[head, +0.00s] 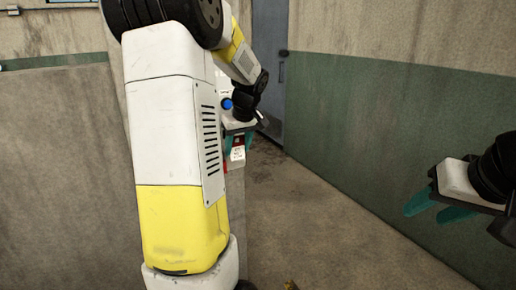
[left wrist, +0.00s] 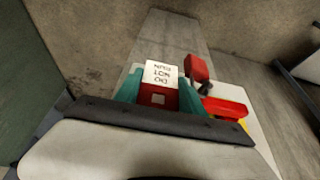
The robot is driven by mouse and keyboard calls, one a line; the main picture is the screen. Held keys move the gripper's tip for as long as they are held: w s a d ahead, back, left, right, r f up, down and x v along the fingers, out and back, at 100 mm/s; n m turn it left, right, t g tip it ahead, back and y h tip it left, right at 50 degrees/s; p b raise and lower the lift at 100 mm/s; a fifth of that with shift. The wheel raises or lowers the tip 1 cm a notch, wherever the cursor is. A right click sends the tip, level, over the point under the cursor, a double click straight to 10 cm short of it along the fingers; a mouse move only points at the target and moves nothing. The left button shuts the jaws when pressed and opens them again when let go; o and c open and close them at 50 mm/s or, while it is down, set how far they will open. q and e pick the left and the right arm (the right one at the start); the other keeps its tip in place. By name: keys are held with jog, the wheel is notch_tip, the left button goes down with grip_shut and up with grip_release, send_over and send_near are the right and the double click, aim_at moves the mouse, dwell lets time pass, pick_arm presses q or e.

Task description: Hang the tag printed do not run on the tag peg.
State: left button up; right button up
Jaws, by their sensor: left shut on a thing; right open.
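My left gripper (head: 238,150) is shut on a small tag (head: 237,154) with a white face and a red part, held out beyond my arm. In the left wrist view the tag (left wrist: 160,72) sits between the teal fingers, its dark print upside down and seeming to read "do not run". A red block (left wrist: 197,67) with a small dark piece below it stands just right of the tag; I cannot tell whether this is the tag peg. My right gripper (head: 432,206) is open and empty at the far right in the head view.
A red bar (left wrist: 224,107) lies on a pale panel (left wrist: 243,90) right of the tag. A blue round knob (head: 227,104) shows behind my left arm, which hides much of the panel. A grey door (head: 270,65) stands behind. The floor (head: 310,220) between the grippers is clear.

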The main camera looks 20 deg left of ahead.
pick_arm(q)
jog(key=shift+w+a+f, duration=0.2)
jog(key=shift+w+a, duration=1.35)
jog(key=shift+a, duration=0.3)
jog(key=o, duration=1.4)
jog(key=shift+s+a, duration=0.1)
